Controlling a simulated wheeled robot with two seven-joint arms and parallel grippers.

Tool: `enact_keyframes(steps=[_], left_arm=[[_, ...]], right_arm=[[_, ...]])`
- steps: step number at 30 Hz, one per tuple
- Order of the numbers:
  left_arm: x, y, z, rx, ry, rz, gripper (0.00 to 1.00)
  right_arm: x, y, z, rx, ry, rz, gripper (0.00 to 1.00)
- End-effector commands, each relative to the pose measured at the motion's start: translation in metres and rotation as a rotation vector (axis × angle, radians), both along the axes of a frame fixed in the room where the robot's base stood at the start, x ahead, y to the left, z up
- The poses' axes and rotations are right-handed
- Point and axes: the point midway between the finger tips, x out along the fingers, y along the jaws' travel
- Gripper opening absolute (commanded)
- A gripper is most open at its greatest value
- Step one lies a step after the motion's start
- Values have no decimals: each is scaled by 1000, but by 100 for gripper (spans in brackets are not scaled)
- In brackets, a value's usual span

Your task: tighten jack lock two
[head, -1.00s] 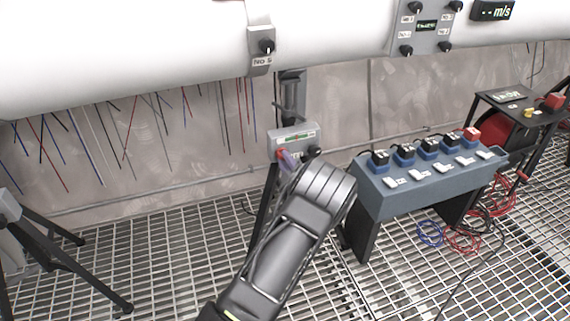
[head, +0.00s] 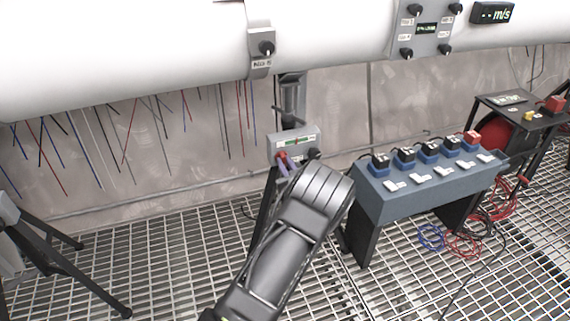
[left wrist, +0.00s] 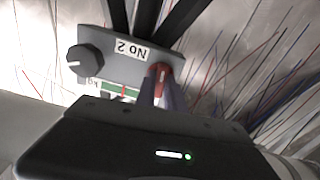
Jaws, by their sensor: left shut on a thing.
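The jack head is a small grey box (head: 306,139) with a green-and-white gauge strip and a black knob (head: 313,154), under the white pipe. In the left wrist view the box (left wrist: 108,42) appears upside down with the label "No 2" (left wrist: 131,50) and its black knob (left wrist: 85,60). The red lock (left wrist: 161,70) sits at its edge; its red end also shows in the head view (head: 282,156). My left gripper (left wrist: 161,88) has its purplish fingers closed on the red lock. Its wrist hides part of the stand in the head view. My right gripper is out of view.
The white pipe (head: 130,50) runs overhead, with thin coloured rods behind. A grey-blue bench (head: 400,200) with several switches stands right of my arm. A black tripod leg (head: 75,265) stands at left on the grating. Cables (head: 465,240) lie at right.

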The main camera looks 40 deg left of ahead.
Motion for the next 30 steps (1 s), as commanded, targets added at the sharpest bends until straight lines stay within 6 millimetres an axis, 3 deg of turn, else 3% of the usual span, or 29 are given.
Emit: enact_keyframes(steps=[20,21,28,30], left_arm=[[0,-1,-2,49,77,-2,0],[0,-1,-2,49,77,-2,15],[0,0,-1,50,75,-1,34],[0,0,-1,50,75,-1,35]], right_arm=[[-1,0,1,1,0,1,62],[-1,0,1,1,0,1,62],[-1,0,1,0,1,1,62],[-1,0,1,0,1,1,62]])
